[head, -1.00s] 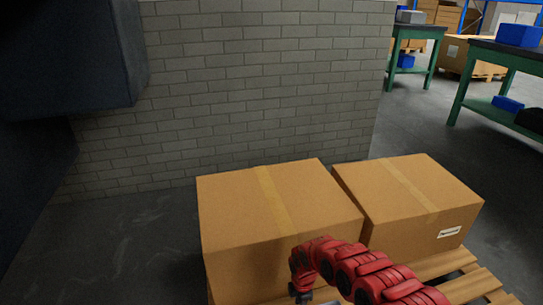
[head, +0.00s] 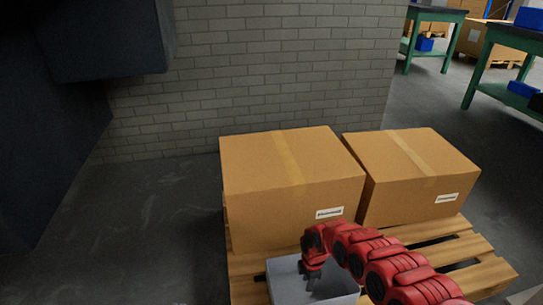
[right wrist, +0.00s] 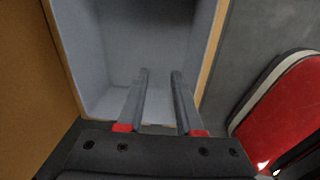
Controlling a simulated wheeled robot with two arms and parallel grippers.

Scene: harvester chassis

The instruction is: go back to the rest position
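My right gripper (head: 313,284) points down at the grey open bin (head: 285,268) at the bottom of the head view. In the right wrist view its two fingers (right wrist: 161,72) are apart with nothing between them. They reach over or into the empty-looking grey bin (right wrist: 155,35); the exact depth is unclear. My red right arm comes in from the lower right. My left gripper is not in view.
Two taped cardboard boxes (head: 290,190) (head: 415,180) stand side by side on a wooden pallet (head: 465,250). A grey brick wall (head: 270,75) rises behind. A dark bulky structure is at the left. Green workbenches (head: 490,85) stand at the back right. Bare floor lies left of the pallet.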

